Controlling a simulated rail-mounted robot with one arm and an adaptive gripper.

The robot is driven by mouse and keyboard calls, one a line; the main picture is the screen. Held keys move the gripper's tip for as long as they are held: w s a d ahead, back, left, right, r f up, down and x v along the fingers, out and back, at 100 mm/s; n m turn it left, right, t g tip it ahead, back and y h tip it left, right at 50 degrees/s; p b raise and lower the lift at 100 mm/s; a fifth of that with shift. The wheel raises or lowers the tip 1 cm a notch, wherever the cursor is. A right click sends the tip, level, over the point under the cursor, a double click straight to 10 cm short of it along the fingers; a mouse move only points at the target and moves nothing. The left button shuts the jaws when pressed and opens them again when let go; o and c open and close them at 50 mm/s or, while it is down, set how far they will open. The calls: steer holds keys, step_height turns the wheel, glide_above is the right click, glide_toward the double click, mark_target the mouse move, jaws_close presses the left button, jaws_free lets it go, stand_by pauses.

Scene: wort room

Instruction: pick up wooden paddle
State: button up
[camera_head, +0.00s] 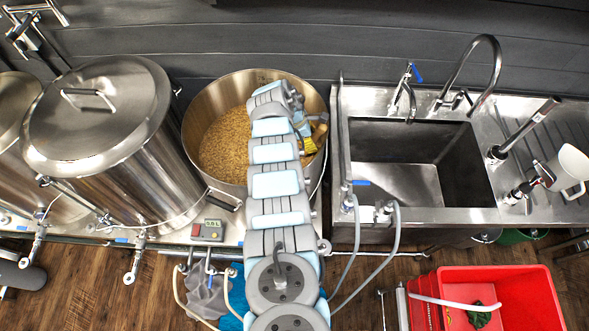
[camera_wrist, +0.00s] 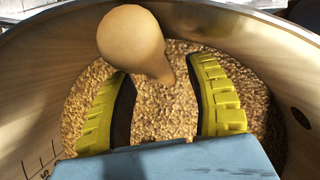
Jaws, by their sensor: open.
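The wooden paddle (camera_wrist: 131,36) shows in the wrist view as a pale rounded handle end rising out of the grain, with its shaft narrowing downward toward the space between my fingers. Its lower part is hidden. In the head view a small piece of the paddle (camera_head: 320,130) shows beside my gripper at the pot's right inner side. My gripper (camera_wrist: 160,95) is open, with its two yellow-and-black fingers on either side of the shaft's lower visible part. I cannot tell whether either finger touches it. In the head view my arm mostly covers the gripper (camera_head: 307,135).
The open steel pot (camera_head: 197,108) holds grain (camera_head: 222,140), and its wall surrounds my gripper. A lidded kettle (camera_head: 98,115) stands left. A steel sink (camera_head: 400,185) with taps is right. A red crate (camera_head: 530,290) and hoses are at the lower right.

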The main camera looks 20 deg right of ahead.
steer(key=shift+b+x, duration=0.75)
steer(key=shift+x, duration=0.4)
jaws_close()
